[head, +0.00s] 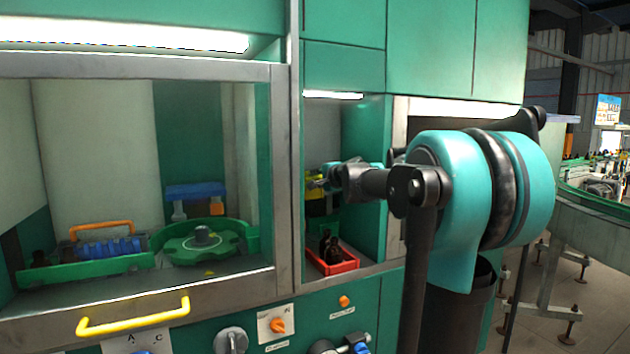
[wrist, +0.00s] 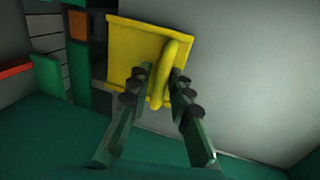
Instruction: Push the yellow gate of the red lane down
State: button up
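The yellow gate (wrist: 128,42) is a flat plate with a raised bar handle (wrist: 171,58) in the wrist view. In the head view the gate (head: 316,208) shows in the right-hand bay, above the red lane (head: 345,266). My gripper (wrist: 162,72) has one finger on each side of the handle, with the tips close to it. Contact with the handle cannot be made out. In the head view my gripper (head: 318,182) reaches into the bay at the gate's upper part, and my wrist hides some of it.
Dark bottles (head: 330,246) stand in the red lane. A steel post (head: 287,150) separates this bay from the left window, behind which are a green turntable (head: 205,240) and a green tray (head: 85,268). The bay's green walls are close around my gripper.

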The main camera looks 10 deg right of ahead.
jog(key=shift+c, duration=0.2)
grip_shut()
jog(key=shift+f, duration=0.1)
notch_tip(320, 180, down, 8)
jog(key=shift+f, duration=0.25)
jog(key=shift+o, duration=0.2)
grip_release()
